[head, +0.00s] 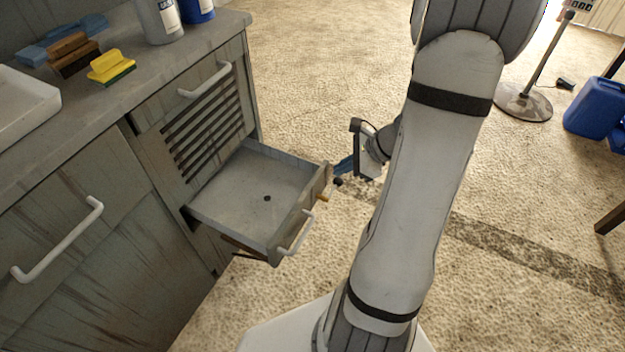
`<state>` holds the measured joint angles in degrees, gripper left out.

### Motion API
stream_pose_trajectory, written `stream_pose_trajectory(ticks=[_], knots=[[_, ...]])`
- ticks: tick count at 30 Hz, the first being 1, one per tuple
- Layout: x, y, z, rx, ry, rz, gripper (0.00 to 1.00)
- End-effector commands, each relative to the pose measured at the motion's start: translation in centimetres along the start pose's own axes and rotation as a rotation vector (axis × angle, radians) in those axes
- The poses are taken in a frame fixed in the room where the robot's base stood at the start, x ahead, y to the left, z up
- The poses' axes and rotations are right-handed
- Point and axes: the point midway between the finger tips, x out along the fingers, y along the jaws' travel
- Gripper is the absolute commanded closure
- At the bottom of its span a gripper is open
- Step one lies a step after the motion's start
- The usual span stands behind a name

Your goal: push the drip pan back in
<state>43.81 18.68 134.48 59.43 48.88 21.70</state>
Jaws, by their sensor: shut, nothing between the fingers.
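The drip pan (240,192) is a shallow grey drawer, pulled out from the lower part of the grey cabinet under a slatted vent. It looks empty apart from a small dark spot on its floor. Its front panel has a white bar handle (297,234) and a small yellowish piece near it. My gripper (339,178) is shut and empty, close to the far end of the pan's front panel. I cannot tell whether the fingertips touch the panel. My arm hides part of the floor behind it, not the pan.
The cabinet top (140,68) holds a yellow-green sponge (111,66), a brown brush (74,52), bottles and a white tray (22,106). A closed drawer handle (205,80) sits above the vent. A blue canister (592,106) and a post base (523,101) stand at right. Carpet around the pan is clear.

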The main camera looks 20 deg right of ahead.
Motion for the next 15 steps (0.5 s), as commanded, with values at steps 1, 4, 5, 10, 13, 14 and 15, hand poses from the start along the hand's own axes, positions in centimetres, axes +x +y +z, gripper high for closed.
stream_pose_trajectory(ticks=[1, 4, 5, 10, 13, 14, 15], knots=[[2.0, 0.0, -3.6, 0.110, -0.014, -0.035, 1.00], [3.2, -0.6, -7.3, 0.269, -0.037, -0.096, 1.00], [3.5, -0.7, -8.1, 0.305, -0.042, -0.109, 1.00], [4.2, -1.0, -10.4, 0.413, -0.058, -0.151, 1.00], [5.1, -1.1, -10.5, 0.421, -0.060, -0.152, 1.00], [5.5, -1.2, -10.5, 0.421, -0.060, -0.152, 1.00], [6.2, -1.2, -10.5, 0.420, -0.060, -0.151, 1.00]])
